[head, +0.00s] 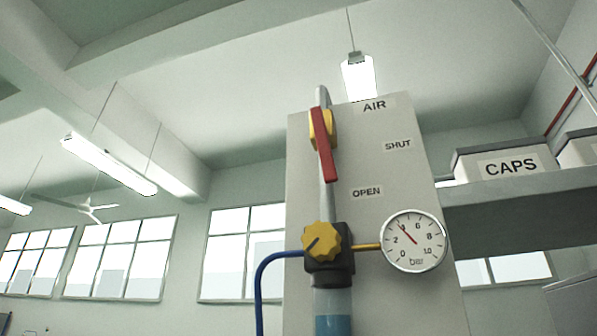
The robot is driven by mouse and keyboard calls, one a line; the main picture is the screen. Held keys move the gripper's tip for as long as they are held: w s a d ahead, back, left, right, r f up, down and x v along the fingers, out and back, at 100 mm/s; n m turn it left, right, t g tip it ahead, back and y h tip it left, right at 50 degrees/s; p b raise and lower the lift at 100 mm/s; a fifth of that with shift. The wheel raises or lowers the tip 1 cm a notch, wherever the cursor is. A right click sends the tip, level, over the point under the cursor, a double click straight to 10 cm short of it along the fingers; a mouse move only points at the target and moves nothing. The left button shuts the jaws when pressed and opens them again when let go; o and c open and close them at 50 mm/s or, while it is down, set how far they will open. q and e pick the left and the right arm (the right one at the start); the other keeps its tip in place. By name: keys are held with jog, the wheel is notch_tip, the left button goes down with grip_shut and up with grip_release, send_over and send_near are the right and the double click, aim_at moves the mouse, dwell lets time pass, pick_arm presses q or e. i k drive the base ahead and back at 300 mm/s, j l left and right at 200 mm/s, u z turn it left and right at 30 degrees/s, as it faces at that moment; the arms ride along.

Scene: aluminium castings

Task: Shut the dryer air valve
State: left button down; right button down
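The air valve has a yellow body (331,127) and a long red lever (324,150). It sits on a grey vertical pipe (329,200) in front of a pale panel (300,220). The lever points down, nearly along the pipe, with its lower end above and left of the "OPEN" label (366,192). The "SHUT" label (397,146) is to the right of the lever, and the "AIR" label (374,106) is above. Neither of my grippers is in view, and nothing touches the lever.
Below the valve are a regulator with a yellow knob (323,241), a blue hose (262,285) and a round gauge (414,241) reading near 4 bar. A shelf (520,212) at right holds a "CAPS" box (505,165). Space left of the panel looks clear.

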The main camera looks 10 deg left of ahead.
aim_at(330, 174)
jog(key=j+u, duration=0.1)
jog(key=u, duration=0.3)
jog(key=k+j+u, duration=0.1)
jog(key=u, duration=0.3)
jog(key=j+u, duration=0.15)
jog(key=u, duration=0.25)
jog(key=j+u, duration=0.15)
jog(key=u, duration=0.25)
